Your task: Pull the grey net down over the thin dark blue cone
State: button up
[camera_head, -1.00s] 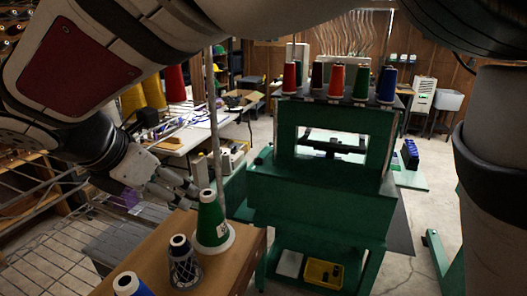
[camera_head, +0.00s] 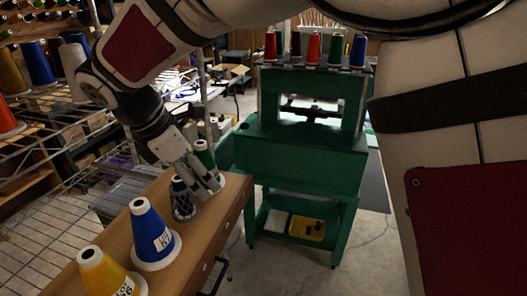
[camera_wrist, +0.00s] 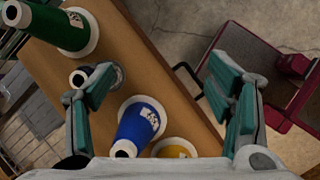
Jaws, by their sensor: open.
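The thin dark blue cone (camera_head: 179,186) stands upright on the wooden cabinet top, with the grey net (camera_head: 184,208) bunched around its lower part. In the wrist view, the cone's pale tip (camera_wrist: 78,78) shows at the left, and one finger hides much of its body. My gripper (camera_head: 209,182) is open and empty, pointing down just right of this cone and in front of the green cone (camera_head: 203,150). In the wrist view, the fingers of my gripper (camera_wrist: 165,92) are wide apart over the cabinet top; the netted cone is by the left finger, not centred between them.
A wider blue cone (camera_head: 153,238) and a yellow cone (camera_head: 105,275) stand nearer on the cabinet top (camera_head: 112,235). A green machine (camera_head: 300,160) with several cones on top stands behind at right. A wire rack (camera_head: 60,110) is at left.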

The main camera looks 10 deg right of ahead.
jog(key=w+d+f+m+g+y, duration=0.15)
jog(key=w+d+f+m, duration=0.25)
jog(key=d+f+m, duration=0.6)
jog(key=w+d+f+m+g+y, duration=0.1)
jog(key=w+d+f+m+g, duration=0.3)
jog(key=d+f+m, duration=0.65)
jog(key=s+d+r+t, duration=0.25)
jog(key=s+r, duration=0.25)
jog(key=r, duration=0.5)
jog(key=s+d+r+t, duration=0.25)
jog(key=s+r, duration=0.25)
jog(key=r, duration=0.6)
jog(key=s+d+r+m+t, duration=0.1)
jog(key=s+r, duration=0.1)
jog(key=s, duration=0.6)
jog(key=s+d+r+m+t+y+b, duration=0.1)
jog(key=s+r+m+t, duration=0.1)
jog(key=s, duration=0.7)
